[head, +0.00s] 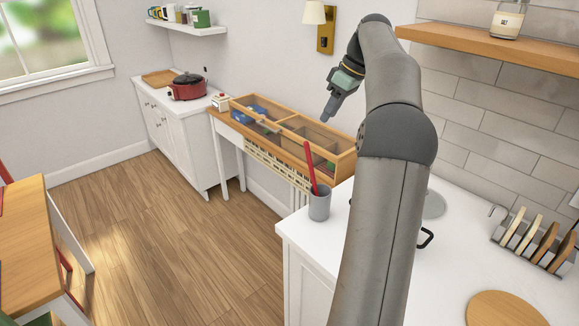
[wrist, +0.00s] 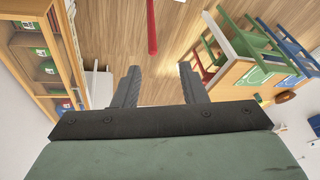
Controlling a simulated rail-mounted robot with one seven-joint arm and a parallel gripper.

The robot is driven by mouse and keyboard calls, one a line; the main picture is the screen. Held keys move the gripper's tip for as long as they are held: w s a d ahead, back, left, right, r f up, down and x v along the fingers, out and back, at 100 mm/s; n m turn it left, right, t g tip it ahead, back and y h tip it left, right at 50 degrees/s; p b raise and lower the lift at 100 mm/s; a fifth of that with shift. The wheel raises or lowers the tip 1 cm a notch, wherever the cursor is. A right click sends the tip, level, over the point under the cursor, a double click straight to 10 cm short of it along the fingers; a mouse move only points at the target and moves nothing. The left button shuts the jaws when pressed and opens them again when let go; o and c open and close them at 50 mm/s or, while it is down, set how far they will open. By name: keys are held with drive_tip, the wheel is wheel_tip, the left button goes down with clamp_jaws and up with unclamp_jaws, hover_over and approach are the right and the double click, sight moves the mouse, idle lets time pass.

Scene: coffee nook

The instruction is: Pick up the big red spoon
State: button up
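The big red spoon (head: 311,168) leans in a grey cup (head: 319,205) near the corner of the white counter, its red handle sticking up and the lower end hidden in the cup. In the wrist view a red shaft, apparently its handle (wrist: 152,27), shows beyond the fingertips, roughly in line with the gap. My gripper (wrist: 158,69) is open and empty. In the head view my gripper (head: 327,114) hangs above and slightly right of the handle's top, apart from it.
A divided wooden organizer (head: 333,143) stands behind the cup on a side table. A red pot (head: 187,87) is on the far white cabinet. A plate rack (head: 535,240) and round board (head: 502,308) lie right. A wooden shelf (head: 500,50) juts out above the counter.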

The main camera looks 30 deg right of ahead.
drive_tip(key=d, duration=0.1)
approach(308, 156)
drive_tip(key=x, duration=0.4)
drive_tip(key=shift+w+a+f+p, duration=0.1)
drive_tip(key=shift+w+f+p, duration=0.1)
drive_tip(key=shift+f+p, duration=0.15)
drive_tip(key=shift+d+p+x, duration=0.15)
drive_tip(key=shift+p+x, duration=0.3)
drive_tip(key=shift+x, duration=1)
drive_tip(key=shift+d+p+x, duration=0.15)
drive_tip(key=shift+p+x, duration=0.3)
drive_tip(key=shift+x, duration=0.95)
drive_tip(key=shift+f, duration=0.1)
clamp_jaws()
